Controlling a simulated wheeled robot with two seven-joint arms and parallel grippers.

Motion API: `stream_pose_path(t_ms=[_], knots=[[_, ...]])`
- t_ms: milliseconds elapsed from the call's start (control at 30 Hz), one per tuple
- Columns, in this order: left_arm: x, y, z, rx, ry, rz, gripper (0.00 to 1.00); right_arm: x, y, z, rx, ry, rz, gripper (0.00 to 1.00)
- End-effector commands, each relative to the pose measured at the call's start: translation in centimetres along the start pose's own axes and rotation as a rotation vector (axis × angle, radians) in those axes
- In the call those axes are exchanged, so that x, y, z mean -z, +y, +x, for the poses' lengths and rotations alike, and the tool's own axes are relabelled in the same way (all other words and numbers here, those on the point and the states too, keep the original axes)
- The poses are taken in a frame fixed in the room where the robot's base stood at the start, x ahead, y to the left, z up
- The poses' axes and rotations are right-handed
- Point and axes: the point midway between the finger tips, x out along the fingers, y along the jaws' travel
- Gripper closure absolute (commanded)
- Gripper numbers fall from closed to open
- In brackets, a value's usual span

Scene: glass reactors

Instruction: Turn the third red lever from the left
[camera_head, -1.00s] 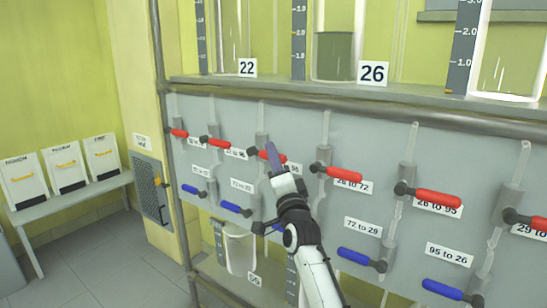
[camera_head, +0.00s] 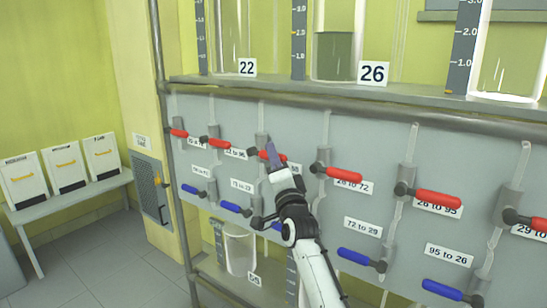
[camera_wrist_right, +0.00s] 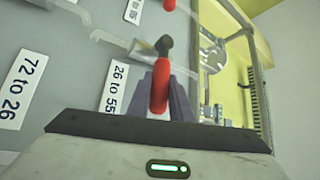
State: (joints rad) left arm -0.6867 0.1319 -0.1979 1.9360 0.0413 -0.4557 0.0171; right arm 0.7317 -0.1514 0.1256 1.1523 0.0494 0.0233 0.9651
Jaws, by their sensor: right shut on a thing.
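A row of red levers runs along the grey panel (camera_head: 385,130) in the head view. The third red lever from the left (camera_head: 265,154) lies sideways at my right gripper (camera_head: 272,155), which covers part of it. In the right wrist view, the red lever (camera_wrist_right: 160,85) sits between the purple-grey fingers of the right gripper (camera_wrist_right: 162,98), beside the label "26 to 55". The fingers are shut on its handle. My left gripper is not in view.
Neighbouring red levers stand close by, the second (camera_head: 217,143) to the left and the fourth (camera_head: 342,173) to the right. Blue levers (camera_head: 236,208) run below. A shelf (camera_head: 400,92) with large glass vessels is above. A glass container (camera_head: 240,253) stands underneath.

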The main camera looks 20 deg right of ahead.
Motion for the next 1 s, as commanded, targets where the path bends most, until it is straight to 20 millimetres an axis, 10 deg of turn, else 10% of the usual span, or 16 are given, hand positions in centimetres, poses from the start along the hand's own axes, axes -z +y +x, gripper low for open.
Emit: stream_pose_path(t_ms=[500,1000], knots=[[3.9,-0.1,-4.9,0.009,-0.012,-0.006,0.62,0.6,-2.4,1.0,-0.17,-0.123,-0.166,1.0],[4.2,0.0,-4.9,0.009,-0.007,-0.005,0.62,0.4,-3.5,2.1,-0.358,-0.257,-0.354,1.0]])
